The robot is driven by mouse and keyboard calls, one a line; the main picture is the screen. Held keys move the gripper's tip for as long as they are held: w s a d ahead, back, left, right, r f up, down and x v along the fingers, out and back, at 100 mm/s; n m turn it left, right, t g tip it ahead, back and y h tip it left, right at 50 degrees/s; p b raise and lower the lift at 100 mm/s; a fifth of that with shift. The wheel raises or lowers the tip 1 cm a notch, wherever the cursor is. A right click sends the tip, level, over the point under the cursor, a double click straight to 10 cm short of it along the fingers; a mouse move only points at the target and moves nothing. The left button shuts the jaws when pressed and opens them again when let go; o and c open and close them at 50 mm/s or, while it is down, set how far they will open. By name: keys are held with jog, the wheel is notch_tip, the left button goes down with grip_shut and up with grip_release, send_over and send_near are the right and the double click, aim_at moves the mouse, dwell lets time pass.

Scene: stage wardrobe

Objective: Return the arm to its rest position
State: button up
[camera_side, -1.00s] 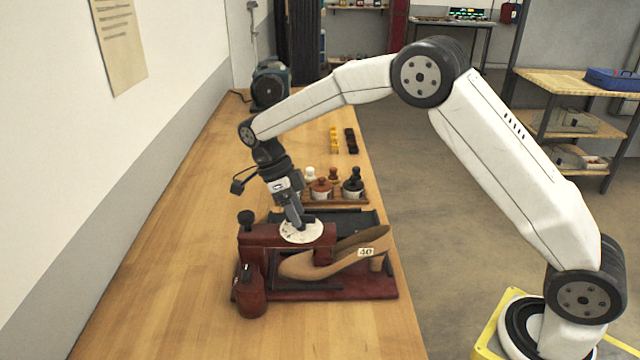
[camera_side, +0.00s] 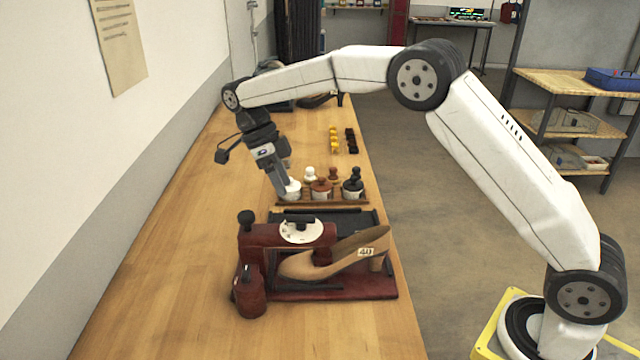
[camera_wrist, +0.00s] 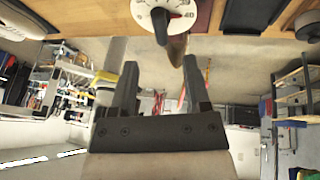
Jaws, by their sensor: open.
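My gripper (camera_side: 279,190) hangs above the bench, at the left end of the row of jars in the side view. In the wrist view my gripper (camera_wrist: 160,75) has its two fingers apart with nothing held between them. The fingertips overlap a white jar in the side view; I cannot tell whether they touch it. My arm reaches over the bench, its upper links raised.
A dark red stand with a white dial (camera_side: 301,231) holds a tan heeled shoe (camera_side: 335,262) tagged 40. A jar rack (camera_side: 322,203) stands behind it, near yellow and dark pieces (camera_side: 334,140). The bench's left side (camera_side: 165,235) is clear.

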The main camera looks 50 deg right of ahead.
jog(key=shift+w+r, duration=0.15)
jog(key=shift+r, duration=0.2)
dwell(0.3)
jog(key=s+d+f+n+t, duration=0.1)
jog(key=s+n, duration=0.2)
jog(key=n, duration=0.2)
jog(key=s+d+f+n+t, duration=0.1)
jog(key=s+f+n, duration=0.1)
jog(key=n, duration=0.3)
jog(key=s+d+f+n+t+y, duration=0.1)
jog(key=s+n+t, duration=0.1)
jog(key=s+n, duration=0.2)
jog(key=shift+s+d+f+n, duration=0.25)
jog(key=shift+d+n, duration=0.15)
jog(key=shift+n, duration=0.1)
jog(key=s+d+f+n+t, duration=0.2)
jog(key=s+f+n+t, duration=0.1)
jog(key=s+n, duration=0.9)
jog(key=shift+s+f+n, duration=0.3)
jog(key=shift+s+f, duration=0.1)
jog(key=shift+f, duration=0.1)
jog(key=shift+d, duration=0.1)
